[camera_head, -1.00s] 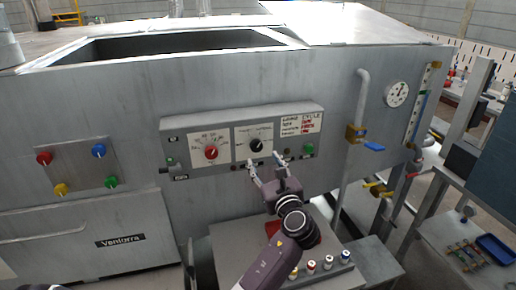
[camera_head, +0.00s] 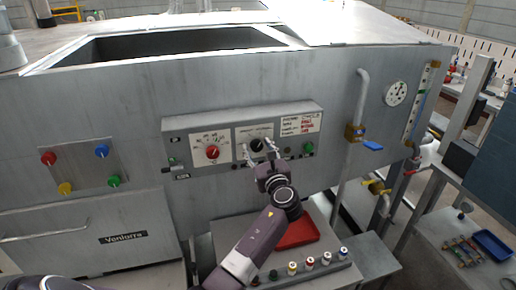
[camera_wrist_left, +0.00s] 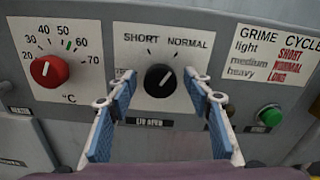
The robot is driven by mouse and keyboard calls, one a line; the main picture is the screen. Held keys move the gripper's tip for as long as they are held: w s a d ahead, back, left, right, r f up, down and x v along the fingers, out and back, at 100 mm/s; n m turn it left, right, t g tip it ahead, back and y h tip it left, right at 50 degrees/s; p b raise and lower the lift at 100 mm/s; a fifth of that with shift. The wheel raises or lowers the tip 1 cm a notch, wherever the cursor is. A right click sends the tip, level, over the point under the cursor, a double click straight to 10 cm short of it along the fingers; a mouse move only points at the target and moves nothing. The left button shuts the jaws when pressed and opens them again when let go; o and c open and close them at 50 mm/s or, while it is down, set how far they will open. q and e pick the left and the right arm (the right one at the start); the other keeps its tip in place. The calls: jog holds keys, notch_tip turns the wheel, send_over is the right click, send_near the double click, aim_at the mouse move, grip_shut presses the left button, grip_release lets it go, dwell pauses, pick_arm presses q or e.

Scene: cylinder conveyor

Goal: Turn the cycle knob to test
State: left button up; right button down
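The black cycle knob (camera_head: 257,144) sits on a white plate in the control panel. In the left wrist view the knob (camera_wrist_left: 159,80) shows close up, with SHORT and NORMAL printed above it. Its pale mark appears to point up and right, toward NORMAL. A label at the plate's left is mostly hidden behind a finger. My left gripper (camera_head: 259,152) is open in front of the panel. In the left wrist view its two blue-padded fingers (camera_wrist_left: 159,84) are spread to either side of the knob, with gaps visible between them and it. My right gripper is not in view.
A red temperature knob (camera_head: 212,152) is left of the cycle knob. A green button (camera_wrist_left: 270,115) and the grime chart (camera_wrist_left: 278,53) are to the right. A red tray (camera_head: 297,232) and several small capped containers (camera_head: 309,263) lie below. A pipe (camera_head: 361,100) stands right of the panel.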

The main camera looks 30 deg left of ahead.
pick_arm(q)
jog(key=c, duration=1)
jog(key=shift+f, duration=0.1)
jog(key=shift+c, duration=0.2)
jog(key=n+b, duration=0.4)
jog(key=shift+f+n, duration=0.2)
jog(key=shift+n, duration=0.2)
jog(key=n+b, duration=0.4)
jog(key=n, duration=0.1)
jog(key=shift+n+b, duration=0.3)
jog(key=shift+b, duration=0.05)
jog(key=n+b, duration=0.8)
jog(key=n, duration=0.1)
jog(key=shift+f, duration=0.2)
jog(key=shift+r+n+b, duration=0.1)
jog(key=shift+n+b, duration=2)
jog(key=shift+n, duration=0.1)
